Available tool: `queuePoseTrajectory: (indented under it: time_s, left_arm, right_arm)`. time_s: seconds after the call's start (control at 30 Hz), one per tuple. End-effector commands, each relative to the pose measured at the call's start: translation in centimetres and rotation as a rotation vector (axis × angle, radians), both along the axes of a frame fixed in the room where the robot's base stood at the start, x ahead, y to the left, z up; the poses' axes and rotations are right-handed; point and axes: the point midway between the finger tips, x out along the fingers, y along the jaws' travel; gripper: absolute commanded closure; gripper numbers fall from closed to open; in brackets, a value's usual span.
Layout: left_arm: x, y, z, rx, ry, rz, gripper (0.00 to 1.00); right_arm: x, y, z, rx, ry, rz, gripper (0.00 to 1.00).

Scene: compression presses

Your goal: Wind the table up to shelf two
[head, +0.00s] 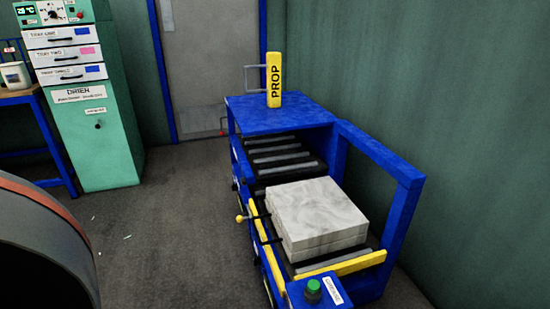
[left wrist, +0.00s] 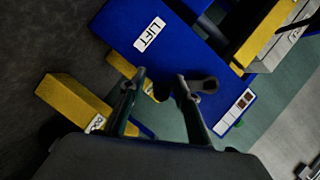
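In the head view a blue frame holds a black roller table (head: 312,265) with a stack of grey slabs (head: 318,212) on it. Behind it, a blue-topped rack (head: 280,113) has another roller level (head: 283,155) at about the table's height. Shelf numbers are not readable. In the left wrist view a blue panel (left wrist: 185,50) carries a LIFT label (left wrist: 149,34). My left gripper (left wrist: 162,80) is open in front of this panel, its fingers apart. My right gripper is not in view.
A yellow PROP block (head: 274,82) stands on the rack top. A green button (head: 313,287) sits at the frame's near end. A yellow-ended lever (head: 240,218) sticks out left. A green drawer cabinet (head: 90,110) stands at back left. Floor left of the frame is mostly clear.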

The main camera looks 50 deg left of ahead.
Motion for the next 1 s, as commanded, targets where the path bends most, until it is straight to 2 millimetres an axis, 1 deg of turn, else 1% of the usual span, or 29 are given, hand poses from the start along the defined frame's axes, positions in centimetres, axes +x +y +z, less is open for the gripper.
queuePoseTrajectory:
  time_s: [0.2,0.27,0.37,0.43,0.6,0.8,0.9,1.0]
  left_arm:
    - [-0.1,-0.1,0.2,-0.002,-0.004,-0.001,0.68]
    - [-0.5,-0.1,0.2,-0.002,-0.004,-0.001,0.68]
    - [-1.5,-0.1,0.4,-0.002,-0.004,-0.001,0.68]
    - [-2.5,-0.1,0.7,-0.002,-0.004,-0.001,0.68]
    - [-6.0,-0.1,1.2,-0.001,0.000,-0.001,0.68]
    - [-9.5,0.0,1.9,0.000,0.000,-0.001,0.68]
    - [-10.7,0.0,2.2,0.000,-0.001,0.000,0.68]
    - [-11.4,0.0,2.3,0.000,-0.001,0.000,0.68]
  right_arm:
    - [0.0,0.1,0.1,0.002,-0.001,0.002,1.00]
    - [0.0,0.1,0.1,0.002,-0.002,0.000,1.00]
    - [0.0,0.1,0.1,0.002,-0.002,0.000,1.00]
    - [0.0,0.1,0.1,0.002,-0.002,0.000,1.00]
    - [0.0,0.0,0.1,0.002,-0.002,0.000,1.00]
    - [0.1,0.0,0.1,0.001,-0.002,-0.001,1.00]
    - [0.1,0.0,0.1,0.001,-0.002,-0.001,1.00]
    - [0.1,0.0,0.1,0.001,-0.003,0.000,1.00]
